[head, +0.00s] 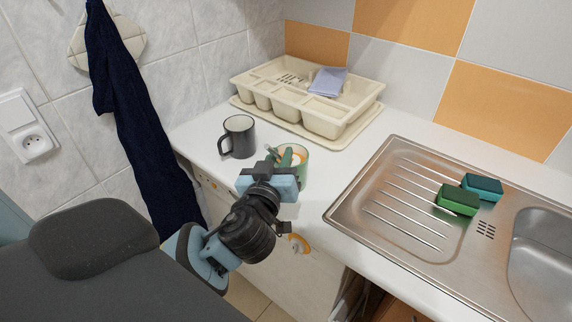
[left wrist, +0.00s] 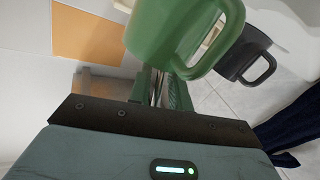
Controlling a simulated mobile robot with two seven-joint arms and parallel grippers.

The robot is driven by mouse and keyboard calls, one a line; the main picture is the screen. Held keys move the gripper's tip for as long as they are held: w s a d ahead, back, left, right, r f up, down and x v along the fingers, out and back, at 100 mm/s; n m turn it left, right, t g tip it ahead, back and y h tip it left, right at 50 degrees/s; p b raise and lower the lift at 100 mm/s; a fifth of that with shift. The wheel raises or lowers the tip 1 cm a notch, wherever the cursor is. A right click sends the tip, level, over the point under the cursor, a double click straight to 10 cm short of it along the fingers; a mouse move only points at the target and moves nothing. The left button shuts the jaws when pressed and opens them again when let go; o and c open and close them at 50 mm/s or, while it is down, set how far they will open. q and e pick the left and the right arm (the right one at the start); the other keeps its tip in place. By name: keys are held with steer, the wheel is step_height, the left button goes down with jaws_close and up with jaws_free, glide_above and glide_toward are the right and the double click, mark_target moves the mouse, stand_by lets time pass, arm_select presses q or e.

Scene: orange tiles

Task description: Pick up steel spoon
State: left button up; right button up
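I cannot make out the steel spoon for certain. A green mug (head: 304,171) stands on the white counter, with something pale and orange showing inside it. In the left wrist view the green mug (left wrist: 165,38) is large and close, its handle towards the right. My left gripper (head: 279,155) is at the mug's rim, its green fingers partly over the mouth. In the left wrist view the fingers (left wrist: 164,88) stand a little apart, with thin pale strips between them that I cannot identify. The mug hides the fingertips there. My right gripper is not in view.
A dark grey mug (head: 238,138) stands just left of the green mug. A cream cutlery tray (head: 322,126) with a lilac cloth (head: 328,81) is behind. The steel sink (head: 375,226) holds two sponges (head: 458,199) on the right. A dark towel (head: 140,120) hangs left.

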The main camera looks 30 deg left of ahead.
arm_select(q)
jaws_close()
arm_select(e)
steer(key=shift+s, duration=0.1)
